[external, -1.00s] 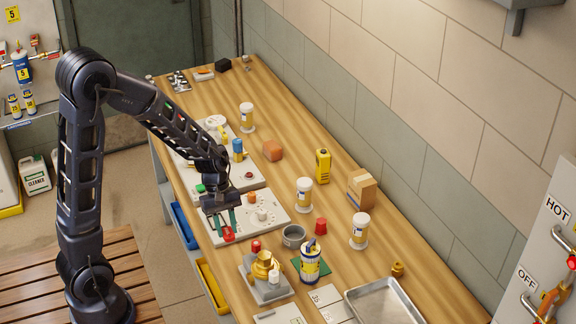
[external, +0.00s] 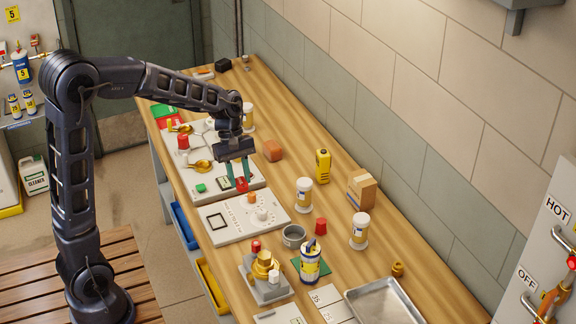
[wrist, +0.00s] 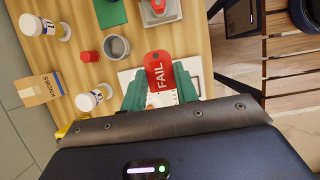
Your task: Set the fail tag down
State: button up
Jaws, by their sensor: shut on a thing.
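The red fail tag (external: 241,185), lettered "FAIL", is held between the green fingers of my gripper (external: 238,174). In the external view the tag hangs at the front right edge of the rear white panel (external: 212,185). I cannot tell whether it touches anything below. My arm hides part of the rear panel.
A white panel with a dial (external: 243,217) lies in front. Green and red pads (external: 164,111) lie at the far left end.

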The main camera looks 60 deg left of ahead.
jog(key=w+a+r, duration=0.1)
jog(key=w+a, duration=1)
jog(key=w, duration=0.3)
send_over(285, 173)
jog(key=a, duration=0.1)
notch_tip(285, 173, down, 3)
notch_tip(285, 173, down, 19)
jog(key=shift+f, duration=0.15)
jog(key=o, duration=1)
jog(key=shift+f, duration=0.1)
jog(key=shift+c, duration=0.2)
